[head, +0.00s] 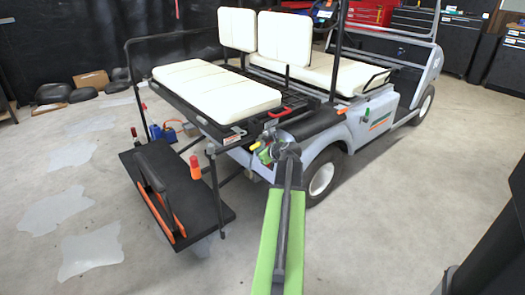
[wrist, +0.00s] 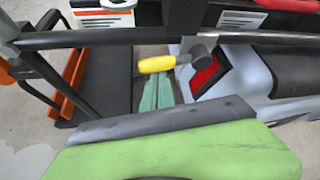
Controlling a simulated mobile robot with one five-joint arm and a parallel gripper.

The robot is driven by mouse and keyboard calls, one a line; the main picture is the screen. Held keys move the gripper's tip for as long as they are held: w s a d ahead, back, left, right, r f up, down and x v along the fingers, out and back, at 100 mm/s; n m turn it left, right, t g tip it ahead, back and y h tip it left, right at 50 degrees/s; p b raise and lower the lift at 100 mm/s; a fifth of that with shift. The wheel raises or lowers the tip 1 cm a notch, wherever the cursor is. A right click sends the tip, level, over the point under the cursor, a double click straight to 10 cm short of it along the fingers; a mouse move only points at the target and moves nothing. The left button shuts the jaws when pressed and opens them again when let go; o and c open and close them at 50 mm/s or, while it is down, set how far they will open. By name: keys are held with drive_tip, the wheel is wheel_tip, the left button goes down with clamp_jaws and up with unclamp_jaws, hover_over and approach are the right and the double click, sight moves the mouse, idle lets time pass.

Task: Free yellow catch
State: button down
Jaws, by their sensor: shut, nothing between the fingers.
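The yellow catch (wrist: 157,64) is a short yellow handle on a dark pivot at the cart's rear corner. In the wrist view it lies roughly level, pointing left from the pivot. It shows small in the head view (head: 255,145). My gripper (wrist: 158,82) is shut and empty, its greenish fingers pointing at the catch. Their tips are just below or in front of the yellow handle in the wrist view; I cannot tell whether they touch it. In the head view my gripper (head: 265,156) is partly hidden by my arm.
The cart (head: 375,118) has cream seats (head: 215,85) and a red handle (head: 280,113). A black rear platform (head: 190,195) with an orange-edged bar is at left. A dark rail (wrist: 90,38) crosses the wrist view above the catch.

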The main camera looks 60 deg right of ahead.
wheel_tip(320, 180, down, 4)
drive_tip(key=b, duration=0.4)
drive_tip(key=d+p+v, duration=0.1)
drive_tip(key=p+v, duration=0.4)
drive_tip(key=v, duration=0.5)
drive_tip(key=shift+s, duration=0.55)
drive_tip(key=shift+r, duration=0.1)
